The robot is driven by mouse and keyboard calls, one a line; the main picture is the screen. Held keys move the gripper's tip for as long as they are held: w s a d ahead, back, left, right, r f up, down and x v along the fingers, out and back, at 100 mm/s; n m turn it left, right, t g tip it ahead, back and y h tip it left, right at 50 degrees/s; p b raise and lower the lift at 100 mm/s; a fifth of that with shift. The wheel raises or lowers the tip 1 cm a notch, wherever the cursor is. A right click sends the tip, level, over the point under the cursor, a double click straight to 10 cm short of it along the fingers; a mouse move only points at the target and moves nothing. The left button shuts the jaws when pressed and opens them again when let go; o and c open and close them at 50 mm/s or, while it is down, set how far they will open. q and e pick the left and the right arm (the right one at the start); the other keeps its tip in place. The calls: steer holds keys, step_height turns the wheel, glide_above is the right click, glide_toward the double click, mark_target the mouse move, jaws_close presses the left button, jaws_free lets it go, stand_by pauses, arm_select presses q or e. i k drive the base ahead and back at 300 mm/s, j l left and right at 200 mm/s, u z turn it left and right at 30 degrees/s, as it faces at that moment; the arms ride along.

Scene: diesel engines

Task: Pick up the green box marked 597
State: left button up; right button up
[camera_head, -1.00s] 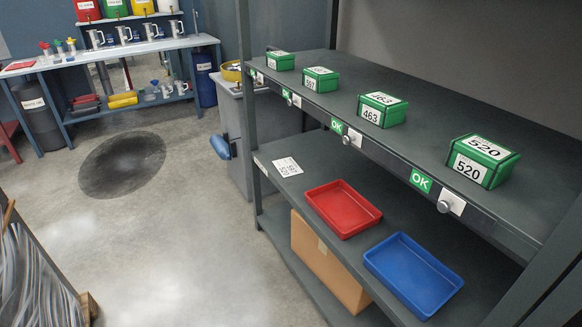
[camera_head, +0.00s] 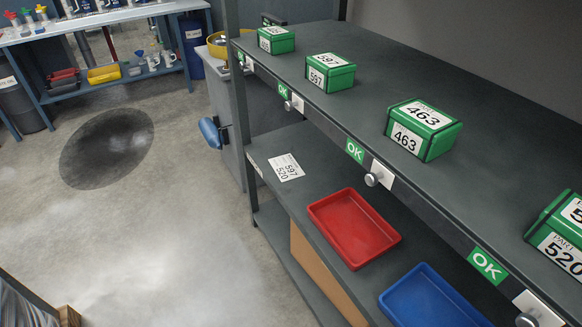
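The green box marked 597 (camera_head: 330,73) sits upright on the top shelf (camera_head: 440,80), second from the far end of a row of green boxes. Its white labels on the lid and front read 597. An OK tag and a knob are on the shelf edge below it. Neither of my grippers shows in the head view, so I cannot see their state.
Other green boxes are the far one (camera_head: 276,40), the 463 box (camera_head: 423,128) and the 520 box (camera_head: 562,238). The lower shelf holds a paper (camera_head: 286,167), a red tray (camera_head: 353,228) and a blue tray (camera_head: 432,299). Floor (camera_head: 170,230) left of the rack is clear.

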mark_target(332, 73)
steer(key=j+z, duration=0.35)
steer(key=k+j+z, duration=0.15)
steer(key=j+z, duration=0.15)
steer(key=j, duration=0.15)
steer(key=k+j+z, duration=0.15)
steer(key=j+z, duration=0.2)
